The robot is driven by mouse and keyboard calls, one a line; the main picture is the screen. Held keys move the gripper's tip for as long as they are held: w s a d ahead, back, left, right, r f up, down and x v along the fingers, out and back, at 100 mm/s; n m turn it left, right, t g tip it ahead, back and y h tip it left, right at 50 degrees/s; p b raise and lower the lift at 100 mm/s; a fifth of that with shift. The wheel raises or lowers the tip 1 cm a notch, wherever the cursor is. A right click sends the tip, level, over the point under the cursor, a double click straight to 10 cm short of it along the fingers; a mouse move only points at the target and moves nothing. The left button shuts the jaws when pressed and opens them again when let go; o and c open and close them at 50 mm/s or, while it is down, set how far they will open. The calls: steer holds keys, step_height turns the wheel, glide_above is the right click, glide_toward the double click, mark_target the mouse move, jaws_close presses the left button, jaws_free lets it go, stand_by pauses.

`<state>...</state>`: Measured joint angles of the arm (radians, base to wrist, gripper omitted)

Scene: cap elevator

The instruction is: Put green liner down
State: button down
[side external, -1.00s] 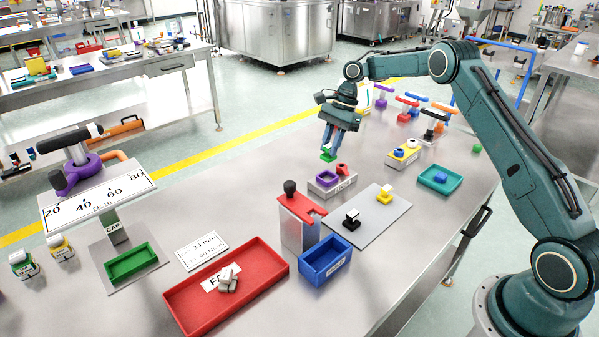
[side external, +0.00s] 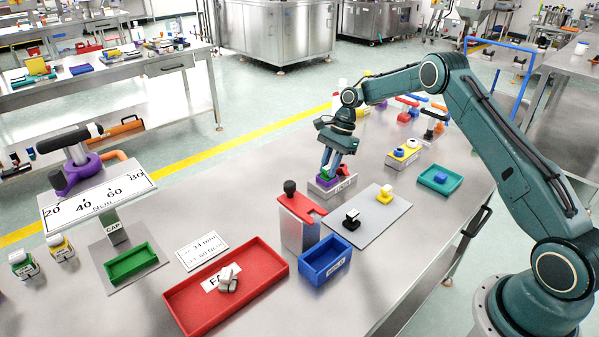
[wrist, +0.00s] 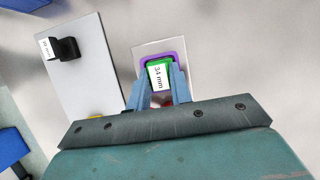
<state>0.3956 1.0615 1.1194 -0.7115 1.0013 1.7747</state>
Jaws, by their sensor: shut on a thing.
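The green liner (side external: 326,174) is between the fingertips of my gripper (side external: 331,172), which is shut on it. In the wrist view the green liner (wrist: 159,73) bears a "34 mm" label and lies inside the outline of a purple square frame (wrist: 156,57). The purple frame (side external: 321,185) sits on a grey block (side external: 327,191) on the table. Whether the liner touches the block's surface inside the frame cannot be told. My gripper (wrist: 157,92) also shows in the wrist view, its two blue fingers on either side of the liner.
A grey plate (side external: 377,224) with a black piece (side external: 352,217) and a yellow piece (side external: 378,198) lies to the right. A red-topped stand (side external: 298,215), a blue bin (side external: 325,262) and a red tray (side external: 200,307) stand nearer the camera. A teal tray (side external: 440,180) is farther right.

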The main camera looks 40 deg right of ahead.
steer(key=shift+f, duration=0.2)
steer(key=c, duration=1.3)
jaws_free()
steer(key=shift+o, duration=0.2)
steer(key=shift+r, duration=0.1)
steer(key=v, duration=0.7)
steer(key=shift+r, duration=0.3)
steer(key=shift+d, duration=0.15)
